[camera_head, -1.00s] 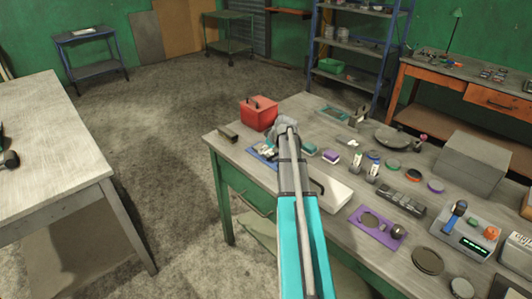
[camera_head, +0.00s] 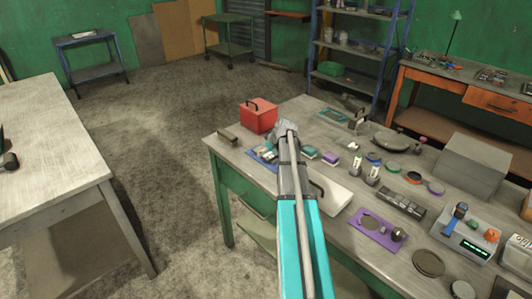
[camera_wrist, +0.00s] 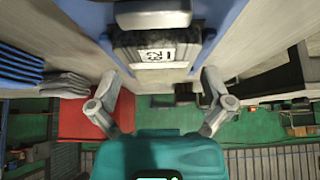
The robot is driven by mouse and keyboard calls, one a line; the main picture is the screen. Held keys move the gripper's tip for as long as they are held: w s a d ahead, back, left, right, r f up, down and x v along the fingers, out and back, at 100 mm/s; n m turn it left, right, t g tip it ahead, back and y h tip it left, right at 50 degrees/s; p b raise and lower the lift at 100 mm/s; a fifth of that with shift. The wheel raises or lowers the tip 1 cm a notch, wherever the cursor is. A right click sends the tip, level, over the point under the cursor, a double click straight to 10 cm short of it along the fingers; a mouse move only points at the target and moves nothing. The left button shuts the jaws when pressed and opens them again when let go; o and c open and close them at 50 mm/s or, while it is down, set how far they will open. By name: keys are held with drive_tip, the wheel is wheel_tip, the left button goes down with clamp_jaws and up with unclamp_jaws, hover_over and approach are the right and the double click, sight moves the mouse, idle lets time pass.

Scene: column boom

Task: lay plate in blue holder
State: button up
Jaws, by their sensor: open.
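My gripper (camera_wrist: 162,88) shows in the wrist view with its two grey fingers spread apart and nothing between the tips. A dark block with a white coded label (camera_wrist: 160,50) lies just beyond the fingertips; it may be the plate, but I cannot tell. Blue edges (camera_wrist: 228,22) run on both sides of it.
A red box (camera_head: 259,116) stands close behind my gripper on the workbench (camera_head: 345,235). Small bottles (camera_head: 372,172), a purple mat (camera_head: 377,232) and a large grey box (camera_head: 470,165) lie to the right.

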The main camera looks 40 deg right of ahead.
drive_tip(key=shift+r, duration=0.2)
drive_tip(key=p+v, duration=0.6)
drive_tip(key=shift+s+r, duration=0.1)
drive_tip(key=shift+r, duration=0.2)
drive_tip(key=shift+p+v, duration=2.15)
drive_tip(key=shift+v, duration=0.45)
drive_tip(key=shift+s, duration=0.1)
drive_tip(key=s+a+f+g, duration=0.1)
drive_tip(key=s+a+g, duration=0.1)
drive_tip(key=a, duration=1.5)
drive_tip(key=s+a+f+g, duration=0.2)
drive_tip(key=a+g, duration=0.1)
drive_tip(key=a, duration=1.3)
drive_tip(key=s+a+g, duration=0.1)
drive_tip(key=s+a, duration=0.5)
drive_tip(key=a, duration=0.5)
drive_tip(key=shift+s+m+g, duration=0.2)
drive_tip(key=shift+m+g, duration=0.1)
drive_tip(key=shift+m, duration=0.1)
